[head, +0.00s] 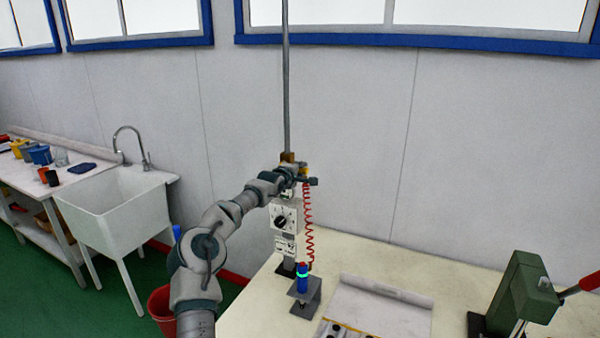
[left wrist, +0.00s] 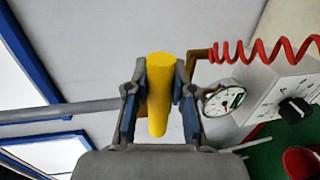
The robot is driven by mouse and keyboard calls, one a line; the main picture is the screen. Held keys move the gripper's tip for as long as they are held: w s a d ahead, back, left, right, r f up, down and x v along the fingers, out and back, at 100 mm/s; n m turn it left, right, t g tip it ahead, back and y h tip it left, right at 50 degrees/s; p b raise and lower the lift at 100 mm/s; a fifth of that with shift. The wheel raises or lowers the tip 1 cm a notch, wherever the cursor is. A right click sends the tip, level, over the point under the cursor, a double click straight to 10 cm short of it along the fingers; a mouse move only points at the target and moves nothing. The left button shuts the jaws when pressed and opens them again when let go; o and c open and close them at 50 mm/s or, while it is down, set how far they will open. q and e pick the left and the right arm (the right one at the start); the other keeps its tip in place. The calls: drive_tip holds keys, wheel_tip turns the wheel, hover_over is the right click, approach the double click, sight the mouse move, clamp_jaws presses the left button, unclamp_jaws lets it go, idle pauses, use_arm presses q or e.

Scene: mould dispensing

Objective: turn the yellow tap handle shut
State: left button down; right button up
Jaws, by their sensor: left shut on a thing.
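The yellow tap handle (left wrist: 159,95) shows large in the left wrist view, between the two fingers of my left gripper (left wrist: 159,100). The fingers are shut on it from both sides. In the head view my left gripper (head: 296,178) is up at the tap, at the lower end of the grey vertical pipe (head: 286,90). There the handle is mostly hidden by the gripper, and only a little yellow shows. My right gripper is in neither view.
Below the tap stands a white control box (head: 284,217) with a black knob, and a red coiled hose (head: 308,225) hangs beside it. A gauge (left wrist: 224,100) is close right of the gripper. A green press (head: 525,290) stands on the bench at right. A white sink (head: 115,205) is left.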

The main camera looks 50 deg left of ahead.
use_arm(q)
drive_tip(key=shift+f, duration=0.35)
drive_tip(key=c, duration=1)
unclamp_jaws()
drive_tip(key=shift+d, duration=0.1)
drive_tip(key=shift+o, duration=0.2)
drive_tip(key=shift+w+r, duration=0.1)
drive_tip(key=shift+r, duration=0.1)
drive_tip(key=shift+s+d+r, duration=0.3)
drive_tip(key=shift+s+d, duration=0.2)
drive_tip(key=shift+s, duration=0.05)
drive_tip(key=v, duration=1)
drive_tip(key=shift+s+f, duration=0.2)
drive_tip(key=shift+f, duration=0.05)
drive_tip(key=shift+a, duration=0.15)
